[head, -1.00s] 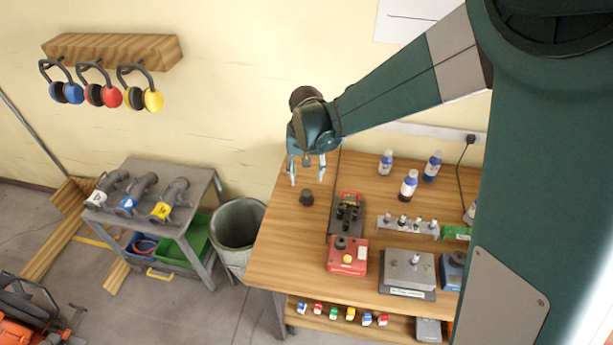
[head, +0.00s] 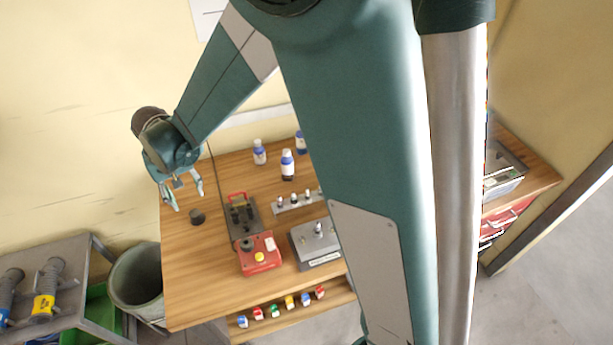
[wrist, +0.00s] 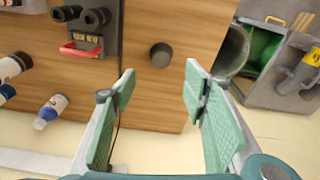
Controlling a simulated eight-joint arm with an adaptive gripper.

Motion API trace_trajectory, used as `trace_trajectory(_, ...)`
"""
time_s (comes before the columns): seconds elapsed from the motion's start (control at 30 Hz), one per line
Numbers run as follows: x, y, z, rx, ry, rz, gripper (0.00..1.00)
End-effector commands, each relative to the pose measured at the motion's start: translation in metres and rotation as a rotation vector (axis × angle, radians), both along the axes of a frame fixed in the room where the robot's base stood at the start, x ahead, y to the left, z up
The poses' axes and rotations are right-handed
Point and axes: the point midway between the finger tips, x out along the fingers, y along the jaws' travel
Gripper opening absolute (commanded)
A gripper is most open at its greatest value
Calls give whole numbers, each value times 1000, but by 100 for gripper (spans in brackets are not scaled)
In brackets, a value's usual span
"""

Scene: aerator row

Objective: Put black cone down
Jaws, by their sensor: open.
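The black cone (head: 197,216) stands on the wooden bench top near its left edge. It also shows in the wrist view (wrist: 161,55), seen from above and apart from my fingers. My gripper (head: 187,198) is open and empty, raised above the bench just beyond the cone in the head view. In the wrist view the two green-padded fingers (wrist: 160,92) are spread wide with nothing between them.
A red device (head: 259,254) and a dark block with a red handle (head: 241,213) stand right of the cone. Bottles (head: 288,165) stand farther back. A grey bin (head: 138,280) stands beside the bench's left end. Bare wood surrounds the cone.

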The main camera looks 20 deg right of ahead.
Motion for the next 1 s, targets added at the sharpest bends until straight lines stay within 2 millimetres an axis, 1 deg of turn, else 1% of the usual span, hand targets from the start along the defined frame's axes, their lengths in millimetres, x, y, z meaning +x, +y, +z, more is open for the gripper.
trace_trajectory(0.17, -2, -16, 15, 7, -14, -6, 44)
trace_trajectory(0.27, -5, -29, 28, 14, -25, -11, 44)
trace_trajectory(0.5, -15, -71, 65, 32, -67, -27, 44)
trace_trajectory(0.67, -25, -99, 88, 44, -97, -36, 44)
trace_trajectory(1.0, -53, -157, 130, 62, -162, -58, 44)
